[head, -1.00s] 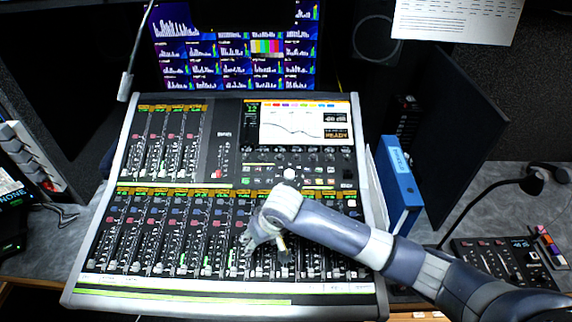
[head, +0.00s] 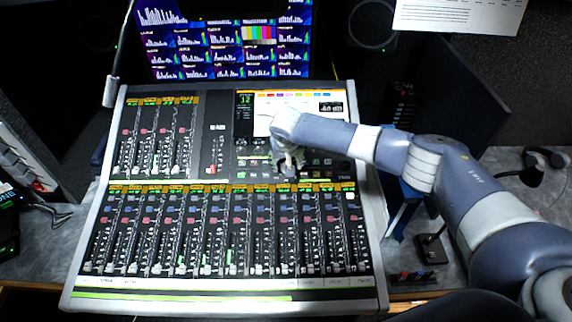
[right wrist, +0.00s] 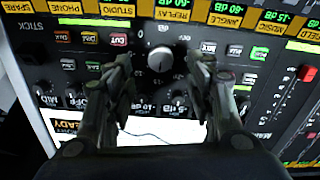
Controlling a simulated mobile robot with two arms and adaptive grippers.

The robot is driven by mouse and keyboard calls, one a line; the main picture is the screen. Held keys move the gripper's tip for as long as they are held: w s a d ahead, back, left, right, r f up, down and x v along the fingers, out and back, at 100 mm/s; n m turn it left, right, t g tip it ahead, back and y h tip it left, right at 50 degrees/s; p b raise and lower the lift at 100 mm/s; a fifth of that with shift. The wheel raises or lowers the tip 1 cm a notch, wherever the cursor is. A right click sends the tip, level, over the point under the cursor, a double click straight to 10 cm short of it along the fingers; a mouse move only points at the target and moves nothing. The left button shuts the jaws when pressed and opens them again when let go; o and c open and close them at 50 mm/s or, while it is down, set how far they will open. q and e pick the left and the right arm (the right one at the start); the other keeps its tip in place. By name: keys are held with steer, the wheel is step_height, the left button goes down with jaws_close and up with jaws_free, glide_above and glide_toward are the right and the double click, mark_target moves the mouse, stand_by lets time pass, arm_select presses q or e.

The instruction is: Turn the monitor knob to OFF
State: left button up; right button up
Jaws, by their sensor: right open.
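The large light grey monitor knob (right wrist: 160,58) shows in the right wrist view on the mixing console's dark panel, with a ring of markings around it. It lies between and just beyond my open fingertips, without clear contact. My right gripper (right wrist: 164,72) is empty and points down at the panel. In the head view my right gripper (head: 288,168) is over the upper right section of the console (head: 218,291), below its screen, and covers the knob. The knob's exact setting is too small to read. My left gripper is not in view.
Lit buttons, including a red CUT button (right wrist: 119,41), and small knobs surround the large knob. Rows of faders fill the lower console. A monitor wall (head: 230,45) stands behind. A blue binder (head: 393,195) and a headset (head: 545,165) are at right.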

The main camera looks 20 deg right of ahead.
steer(key=shift+x, duration=2.8)
steer(key=c, duration=1.1)
